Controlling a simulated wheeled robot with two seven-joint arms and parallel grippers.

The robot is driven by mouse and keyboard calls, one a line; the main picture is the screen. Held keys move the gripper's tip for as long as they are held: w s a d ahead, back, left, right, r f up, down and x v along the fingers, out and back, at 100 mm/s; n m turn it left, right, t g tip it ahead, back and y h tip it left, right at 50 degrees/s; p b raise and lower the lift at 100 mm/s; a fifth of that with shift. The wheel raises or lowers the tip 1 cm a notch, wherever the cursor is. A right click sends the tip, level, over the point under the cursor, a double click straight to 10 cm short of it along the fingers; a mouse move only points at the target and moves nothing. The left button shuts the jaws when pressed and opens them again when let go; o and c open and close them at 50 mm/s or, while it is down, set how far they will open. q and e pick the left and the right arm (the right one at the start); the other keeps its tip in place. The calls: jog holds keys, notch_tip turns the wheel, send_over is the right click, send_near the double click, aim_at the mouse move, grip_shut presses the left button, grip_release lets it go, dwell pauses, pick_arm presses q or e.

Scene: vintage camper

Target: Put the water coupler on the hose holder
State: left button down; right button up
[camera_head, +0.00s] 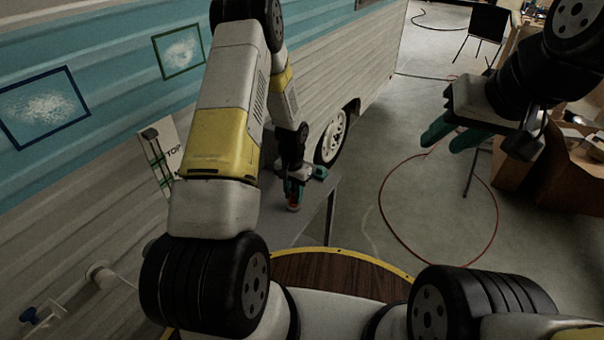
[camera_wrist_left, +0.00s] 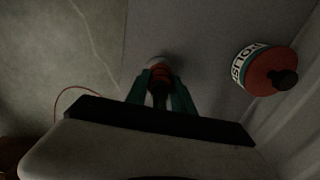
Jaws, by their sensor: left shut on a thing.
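My left gripper (camera_head: 294,188) is low over the grey table beside the camper. In the left wrist view its teal fingers (camera_wrist_left: 160,92) are shut on a small red-orange piece with a pale end, which I take to be the water coupler (camera_wrist_left: 160,69). Its red end also shows below the fingers in the head view (camera_head: 293,207). The fingers hide much of it. My right gripper (camera_head: 451,134) is open and empty, in the air at the right. I cannot clearly identify the hose holder; a white peg-like fitting (camera_head: 101,273) sticks out from the camper wall.
A round tin (camera_wrist_left: 264,74) with a red lid and dark knob stands on the grey table (camera_wrist_left: 205,40). A blue-handled valve (camera_head: 34,316) is on the wall at lower left. A red hose (camera_head: 382,205) loops on the floor. The camper wall closes off the left.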

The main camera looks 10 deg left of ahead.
pick_arm(q)
jog(key=shift+f, duration=0.35)
jog(key=c, duration=1.1)
grip_release()
jog(key=shift+r, duration=0.1)
notch_tip(320, 180, up, 12)
notch_tip(320, 180, up, 12)
jog(key=n+t, duration=0.1)
jog(key=t, duration=0.1)
send_over(294, 192)
jog(key=s, duration=0.3)
jog(key=s+r+t, duration=0.1)
jog(key=s+r, duration=0.5)
jog(key=s, duration=0.1)
jog(key=s+d+r+n+t+h, duration=0.1)
jog(key=s+r, duration=0.5)
jog(key=s, duration=0.1)
jog(key=s+d+r+n+t+h, duration=0.1)
jog(key=s+r+t, duration=0.1)
jog(key=s+r, duration=0.5)
jog(key=shift+s, duration=0.25)
